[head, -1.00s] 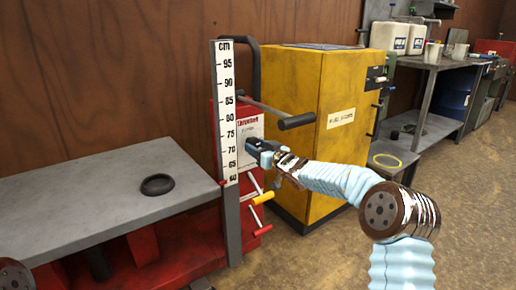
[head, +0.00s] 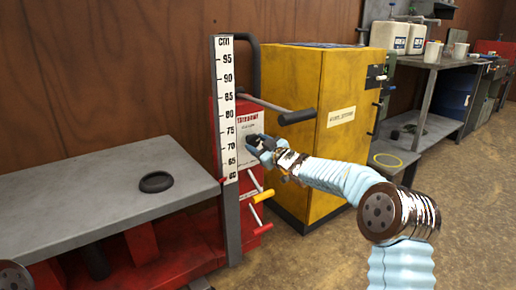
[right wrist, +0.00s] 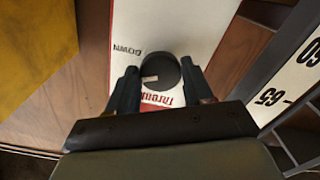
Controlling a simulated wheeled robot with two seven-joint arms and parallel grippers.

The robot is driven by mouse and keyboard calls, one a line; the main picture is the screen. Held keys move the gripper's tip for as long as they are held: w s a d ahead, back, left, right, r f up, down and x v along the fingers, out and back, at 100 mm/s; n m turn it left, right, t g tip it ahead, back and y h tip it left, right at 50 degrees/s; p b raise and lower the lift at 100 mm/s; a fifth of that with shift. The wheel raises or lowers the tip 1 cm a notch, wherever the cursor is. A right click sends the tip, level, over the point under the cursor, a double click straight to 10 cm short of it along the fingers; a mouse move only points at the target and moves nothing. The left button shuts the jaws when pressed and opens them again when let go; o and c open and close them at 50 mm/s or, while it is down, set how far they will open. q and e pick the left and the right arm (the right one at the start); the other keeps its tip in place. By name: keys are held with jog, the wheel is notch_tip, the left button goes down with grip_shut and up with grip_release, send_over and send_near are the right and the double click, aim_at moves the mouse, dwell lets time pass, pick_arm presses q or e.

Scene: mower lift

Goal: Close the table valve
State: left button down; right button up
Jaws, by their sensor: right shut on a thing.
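The table valve shows as a black round knob (right wrist: 160,72) with a pale notch, on a white panel. My right gripper (right wrist: 160,88) is shut on the knob, with one finger on each side. In the head view my right gripper (head: 257,146) is at the white label of the red cabinet (head: 246,112) and partly covers the knob. The grey lift table (head: 80,205) stands at the left, with a black ring (head: 155,181) on it. My left gripper is not in view.
A centimetre scale post (head: 227,105) stands just left of my right gripper. A bar with a black grip (head: 297,116) sticks out above it. A yellow handle (head: 262,196) and a red handle (head: 263,228) are below. A yellow cabinet (head: 335,85) stands behind. Floor at right is open.

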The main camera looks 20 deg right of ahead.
jog(key=n+b, duration=0.2)
jog(key=n, duration=0.4)
jog(key=shift+f, duration=0.1)
jog(key=n+b, duration=0.3)
jog(key=n, duration=0.3)
jog(key=shift+n, duration=0.3)
dwell(0.3)
jog(key=o, duration=1)
jog(key=shift+o, duration=0.2)
jog(key=shift+r, duration=0.2)
jog(key=b+v, duration=0.1)
jog(key=v, duration=1.3)
jog(key=shift+w, duration=0.1)
jog(key=shift+f, duration=0.1)
